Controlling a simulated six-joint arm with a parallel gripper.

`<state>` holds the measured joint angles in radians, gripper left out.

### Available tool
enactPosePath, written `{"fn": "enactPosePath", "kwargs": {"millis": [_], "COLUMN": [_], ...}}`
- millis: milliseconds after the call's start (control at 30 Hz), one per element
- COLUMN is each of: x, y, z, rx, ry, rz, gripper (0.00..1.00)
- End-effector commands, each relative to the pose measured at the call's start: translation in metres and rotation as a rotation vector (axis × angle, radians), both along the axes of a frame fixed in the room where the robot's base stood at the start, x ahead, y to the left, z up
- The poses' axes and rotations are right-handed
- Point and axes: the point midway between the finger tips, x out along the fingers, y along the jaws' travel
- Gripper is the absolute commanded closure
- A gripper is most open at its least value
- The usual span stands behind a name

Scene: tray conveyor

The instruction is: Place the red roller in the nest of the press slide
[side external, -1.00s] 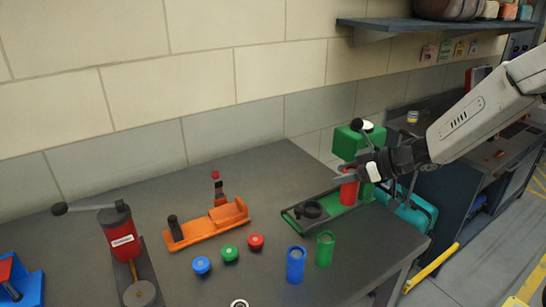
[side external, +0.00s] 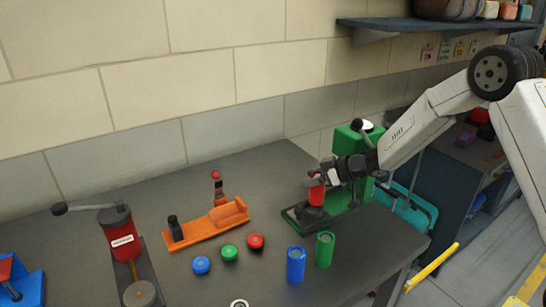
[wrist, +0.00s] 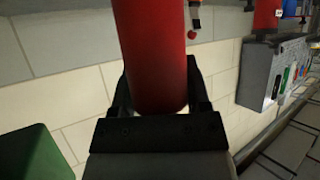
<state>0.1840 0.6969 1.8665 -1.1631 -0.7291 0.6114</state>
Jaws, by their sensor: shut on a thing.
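The red roller (side external: 317,196) is upright in my gripper (side external: 317,181), over the dark round nest of the press slide (side external: 292,215). I cannot tell whether its lower end is inside the nest or just above it, since the roller and gripper cover most of the nest. In the wrist view the red roller (wrist: 152,50) stands between the two black fingers of my gripper (wrist: 160,88), which are shut on it. The green press body (side external: 345,143) stands behind and to the right of the gripper; its green corner (wrist: 32,155) shows in the wrist view.
A blue cylinder (side external: 296,265) and a green cylinder (side external: 325,249) stand in front of the press. Blue, green and red caps lie left of them, near an orange fixture (side external: 207,226). A red hand press (side external: 121,235) stands at the left.

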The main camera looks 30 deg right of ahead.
Motion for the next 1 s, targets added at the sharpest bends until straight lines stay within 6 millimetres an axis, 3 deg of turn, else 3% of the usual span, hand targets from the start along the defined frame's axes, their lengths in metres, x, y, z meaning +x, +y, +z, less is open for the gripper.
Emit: {"fn": "enactPosePath", "kwargs": {"millis": [467,800,1000], "x": [0.011,0.015,0.015], "y": [0.0,0.0,0.0], "z": [-0.012,-0.041,-0.047], "rx": [0.001,0.0,0.0], "ry": [-0.002,0.0,-0.002], "rz": [-0.001,-0.001,0.0], "gripper": [1.0,1.0,1.0]}}
